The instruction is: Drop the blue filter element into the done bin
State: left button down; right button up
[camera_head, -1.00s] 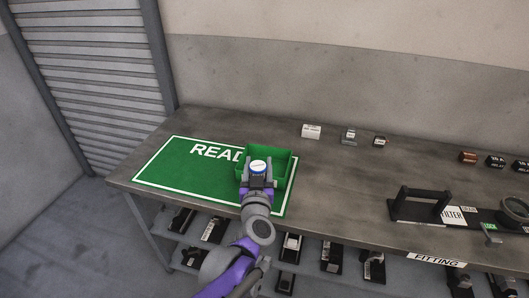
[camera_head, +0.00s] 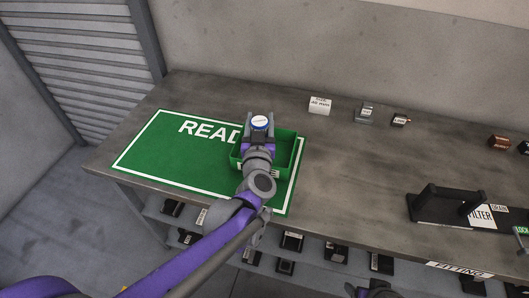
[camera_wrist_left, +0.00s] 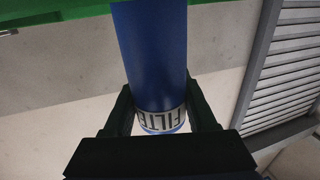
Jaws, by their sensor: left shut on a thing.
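The blue filter element (camera_head: 260,122) shows its white and blue end in the head view. In the left wrist view it is a blue cylinder (camera_wrist_left: 155,55) with a white band lettered "FILTE". My left gripper (camera_head: 258,128) is shut on it, with a finger on each side of the band. The green bin (camera_head: 284,152) stands on the right part of the green mat (camera_head: 165,150). In the head view the gripper and element overlap the bin's back left part; their height over it is hard to tell.
Small labelled blocks (camera_head: 320,106) stand along the back of the grey bench (camera_head: 350,190). A black fixture with a handle (camera_head: 447,205) and a "FILTER" label is at the right. Several dark parts lie on the shelf below. The bench between bin and fixture is clear.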

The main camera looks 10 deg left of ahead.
pick_arm(q)
notch_tip(320, 180, down, 3)
jog(key=shift+f+b, duration=0.2)
jog(key=shift+b, duration=0.7)
jog(key=shift+w, duration=0.1)
pick_arm(e)
notch_tip(320, 180, down, 3)
jog(key=shift+w+r, duration=0.15)
pick_arm(q)
jog(key=shift+c, duration=0.6)
grip_release()
jog(key=p+v, duration=0.1)
jog(key=v, duration=0.9)
jog(key=shift+s, duration=0.4)
pick_arm(e)
jog(key=shift+r, duration=0.8)
pick_arm(q)
jog(key=shift+d, duration=0.1)
